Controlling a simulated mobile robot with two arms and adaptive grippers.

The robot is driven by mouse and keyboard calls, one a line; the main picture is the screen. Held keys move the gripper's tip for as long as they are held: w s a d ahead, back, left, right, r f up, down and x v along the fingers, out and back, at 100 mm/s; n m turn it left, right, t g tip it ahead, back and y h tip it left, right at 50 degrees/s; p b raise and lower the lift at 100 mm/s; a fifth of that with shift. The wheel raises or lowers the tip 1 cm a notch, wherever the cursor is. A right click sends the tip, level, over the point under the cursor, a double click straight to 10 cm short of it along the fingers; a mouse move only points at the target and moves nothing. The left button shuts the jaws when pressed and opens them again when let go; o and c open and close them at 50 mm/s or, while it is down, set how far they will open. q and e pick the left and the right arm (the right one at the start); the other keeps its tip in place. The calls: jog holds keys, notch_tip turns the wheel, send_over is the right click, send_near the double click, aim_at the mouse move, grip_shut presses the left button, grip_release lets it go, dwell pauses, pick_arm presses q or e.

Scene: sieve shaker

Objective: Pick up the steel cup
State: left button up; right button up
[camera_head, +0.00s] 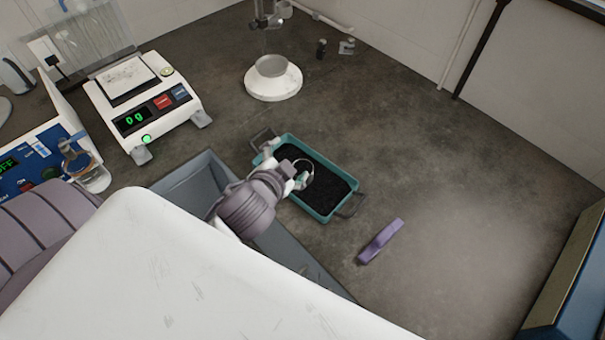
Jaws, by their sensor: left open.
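A small shiny round rim, which looks like the steel cup (307,170), shows over the black granular material in the teal tray (343,171). My left gripper (291,168) is open at the left part of this tray, close beside the rim. The gripper and its wrist hide part of the rim, so I cannot tell whether they touch. My right gripper is not in view.
A grey open bin (186,172) stands left of the tray. A digital balance (145,105) and a glass jar (91,176) stand further left. A stand with a white round base (273,88) is behind. A purple object (380,242) lies to the right, with clear bench around it.

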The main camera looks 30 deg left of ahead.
pick_arm(q)
jog(key=w+d+r+m+t+h, duration=0.25)
jog(key=w+r+m+t, duration=0.3)
jog(key=r, duration=0.45)
jog(key=w+d+r+m+h, duration=0.1)
jog(key=d+r+m+h, duration=0.65)
jog(key=m+h, duration=0.4)
jog(key=m+g+y, duration=0.9)
jog(key=m+g, duration=0.5)
jog(key=m, duration=0.8)
send_near(303, 170)
jog(key=shift+s+d+f+p, duration=0.2)
jog(key=shift+d+f+p, duration=0.4)
jog(key=shift+d+p, duration=0.35)
jog(key=p+x, duration=0.1)
jog(key=x, duration=0.1)
jog(key=p+x, duration=0.1)
jog(key=x, duration=0.1)
jog(key=shift+s+d+f, duration=0.1)
jog(key=shift+d+f, duration=0.2)
jog(key=shift+f, duration=0.35)
jog(key=c, duration=1.4)
